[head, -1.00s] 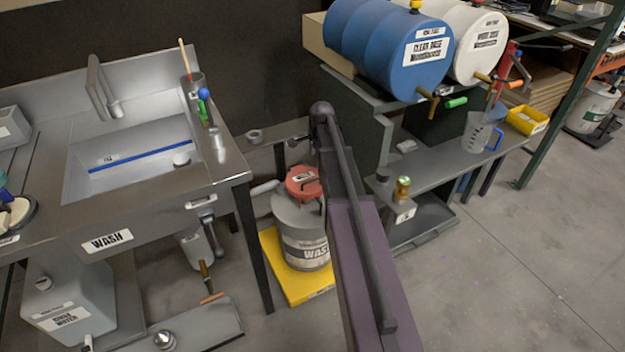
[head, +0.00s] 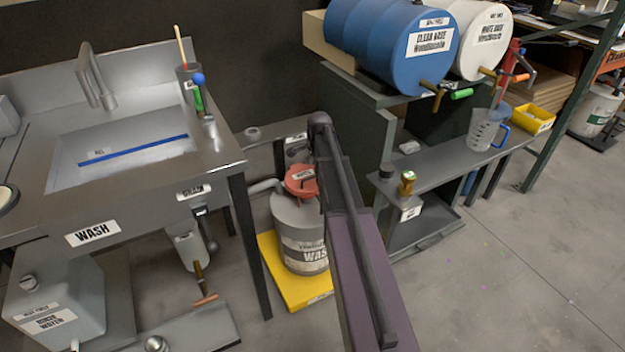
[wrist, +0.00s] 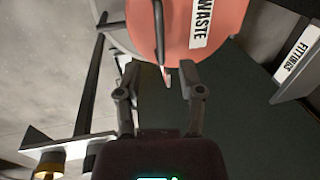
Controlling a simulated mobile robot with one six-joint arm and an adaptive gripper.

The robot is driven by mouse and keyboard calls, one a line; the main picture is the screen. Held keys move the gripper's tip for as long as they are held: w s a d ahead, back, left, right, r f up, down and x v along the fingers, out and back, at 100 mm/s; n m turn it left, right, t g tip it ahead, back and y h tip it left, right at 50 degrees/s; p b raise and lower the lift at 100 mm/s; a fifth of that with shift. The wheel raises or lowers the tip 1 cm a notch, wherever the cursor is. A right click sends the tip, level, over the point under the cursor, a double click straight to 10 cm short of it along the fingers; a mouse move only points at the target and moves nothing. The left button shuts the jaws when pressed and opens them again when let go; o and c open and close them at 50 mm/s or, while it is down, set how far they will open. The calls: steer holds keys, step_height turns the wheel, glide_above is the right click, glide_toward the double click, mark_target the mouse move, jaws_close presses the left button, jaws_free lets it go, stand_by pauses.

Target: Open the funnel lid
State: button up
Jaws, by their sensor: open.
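The funnel lid (head: 299,181) is a red round cover on top of the grey waste can (head: 298,222), partly hidden behind my arm in the head view. It looks shut. In the wrist view the red lid (wrist: 225,22) fills the top, with a white WASTE label. My arm hides the gripper in the head view.
The can stands on a yellow tray (head: 318,298). The steel wash sink (head: 120,155) and its table leg (head: 249,245) are close on the left. A grey bench (head: 450,160) with barrels above stands on the right. The floor at the right front is clear.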

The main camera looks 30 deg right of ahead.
mark_target(313, 177)
steer(key=shift+w+f+b, duration=0.25)
steer(key=shift+f+b, duration=0.95)
steer(key=shift+f, duration=0.15)
steer(key=shift+w+f+b, duration=0.25)
steer(key=shift+f+b, duration=0.9)
steer(key=shift+f, duration=0.15)
jaws_close()
